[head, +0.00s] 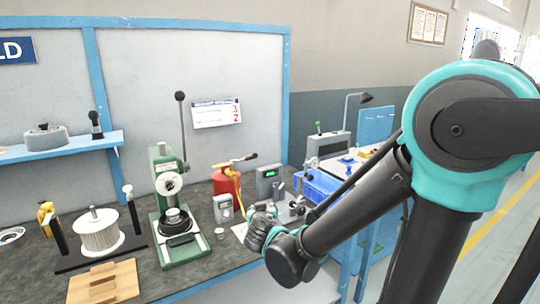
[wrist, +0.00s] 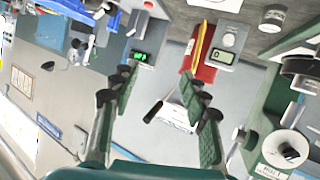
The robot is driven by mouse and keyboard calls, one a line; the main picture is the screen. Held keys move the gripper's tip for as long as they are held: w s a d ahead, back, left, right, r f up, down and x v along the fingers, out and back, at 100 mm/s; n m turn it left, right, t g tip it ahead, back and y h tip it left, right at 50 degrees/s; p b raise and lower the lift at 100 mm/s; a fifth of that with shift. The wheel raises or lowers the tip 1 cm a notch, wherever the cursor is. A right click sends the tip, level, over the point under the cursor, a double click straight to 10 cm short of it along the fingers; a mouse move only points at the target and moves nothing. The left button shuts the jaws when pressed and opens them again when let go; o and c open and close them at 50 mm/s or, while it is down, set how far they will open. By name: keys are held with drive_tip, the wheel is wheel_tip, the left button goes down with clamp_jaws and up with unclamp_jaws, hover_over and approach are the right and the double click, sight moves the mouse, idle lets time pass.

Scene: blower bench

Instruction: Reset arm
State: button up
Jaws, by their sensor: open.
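My gripper (wrist: 168,90) shows in the wrist view with its two green-padded fingers spread apart and nothing between them. In the head view my arm reaches down and left over the bench, ending near the small meters; the fingers cannot be made out clearly there. The wrist view is turned over, with bench items along its top. A red extinguisher-like bottle (head: 227,184) with a yellow strip stands behind the arm's end; it also shows in the wrist view (wrist: 204,72).
A green press (head: 168,200) with a tall lever stands on the bench (head: 200,262). Left of it are a white ribbed spool (head: 98,232) and a wooden block (head: 103,282). A pale handheld meter (head: 223,208) and blue bin (head: 316,187) lie near my arm. Open floor is at right.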

drive_tip(key=s+d+f+m+g+h, duration=0.1)
drive_tip(key=d+f, duration=0.1)
drive_tip(key=d, duration=0.3)
drive_tip(key=s+d+f+g+h, duration=0.1)
drive_tip(key=d+f+g, duration=0.1)
drive_tip(key=d, duration=0.3)
drive_tip(key=s+d+f+g, duration=0.3)
drive_tip(key=s+d+f, duration=0.2)
drive_tip(key=s, duration=0.3)
drive_tip(key=s+d+f+g+y, duration=0.1)
drive_tip(key=s+d+f+g, duration=0.2)
drive_tip(key=s+d+f, duration=0.2)
drive_tip(key=s+d, duration=0.2)
drive_tip(key=s, duration=0.1)
drive_tip(key=shift+f+m+g+y, duration=0.25)
drive_tip(key=shift+m+g+y, duration=0.05)
drive_tip(key=shift+m+g, duration=0.1)
drive_tip(key=shift+d, duration=0.1)
drive_tip(key=shift+c, duration=0.3)
